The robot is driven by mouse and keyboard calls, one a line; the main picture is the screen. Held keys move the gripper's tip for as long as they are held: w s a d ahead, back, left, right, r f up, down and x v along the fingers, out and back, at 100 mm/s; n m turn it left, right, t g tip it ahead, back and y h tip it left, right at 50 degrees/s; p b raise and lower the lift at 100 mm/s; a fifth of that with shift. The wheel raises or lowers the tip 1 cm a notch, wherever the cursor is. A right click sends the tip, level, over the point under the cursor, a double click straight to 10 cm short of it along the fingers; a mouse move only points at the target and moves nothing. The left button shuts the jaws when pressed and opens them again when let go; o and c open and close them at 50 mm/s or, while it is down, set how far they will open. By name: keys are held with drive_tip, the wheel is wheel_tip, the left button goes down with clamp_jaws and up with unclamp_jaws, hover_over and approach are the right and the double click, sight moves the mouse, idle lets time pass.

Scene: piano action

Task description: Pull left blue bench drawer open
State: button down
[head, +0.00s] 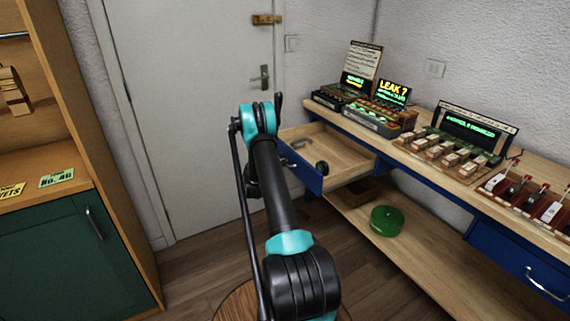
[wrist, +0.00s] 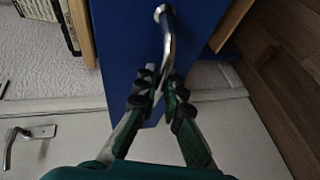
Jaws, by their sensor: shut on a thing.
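The left blue bench drawer (head: 311,178) stands pulled out from the bench in the head view, its wooden inside showing. Its blue front (wrist: 125,60) fills the upper middle of the wrist view. The curved metal handle (wrist: 167,32) runs down between my fingers. My gripper (wrist: 158,92) is shut on the lower part of this handle.
The bench top (head: 408,150) carries several lit displays and switch blocks. A green round object (head: 386,220) sits on the lower shelf (head: 425,255). A green cabinet (head: 70,250) stands left; a white door (head: 190,100) is behind.

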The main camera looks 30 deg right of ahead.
drive_tip(key=c, duration=1.6)
unclamp_jaws()
drive_tip(key=v, duration=1.2)
drive_tip(key=shift+f, duration=0.1)
